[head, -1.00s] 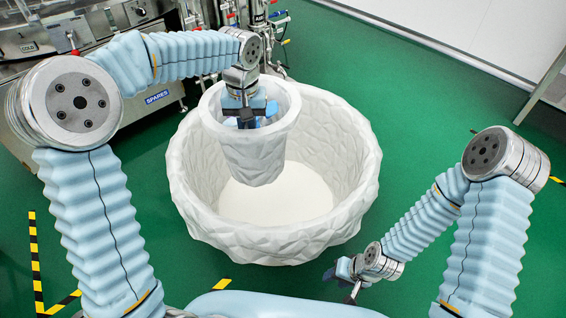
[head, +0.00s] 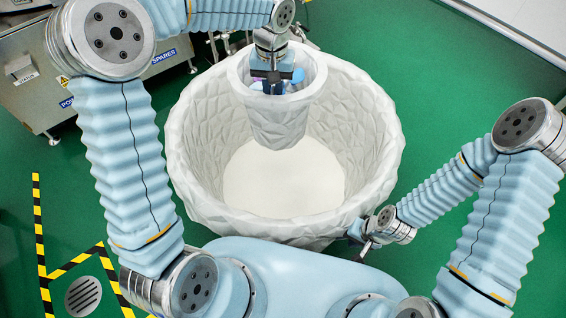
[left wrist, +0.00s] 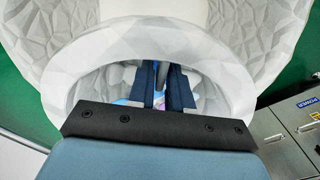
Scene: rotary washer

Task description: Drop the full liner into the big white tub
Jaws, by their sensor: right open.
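The big white tub (head: 180,150) stands on the floor in front of me; its faceted wall and pale bare bottom show. The liner (head: 278,128), a smaller white faceted bucket, hangs upright over the tub's far part. Blue and purple things (head: 290,82) show inside it. My left gripper (head: 272,82) reaches down into the liner's mouth. In the left wrist view its dark fingers (left wrist: 163,88) close around a grey bar inside the liner's rim (left wrist: 85,70). My right gripper (head: 358,242) is open and empty, low beside the tub's near right wall.
A steel machine (head: 110,80) stands at the left behind the tub. Black and yellow tape (head: 38,225) and a round drain grate (head: 83,297) mark the floor at the left. The green floor right of the tub (head: 450,110) is clear.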

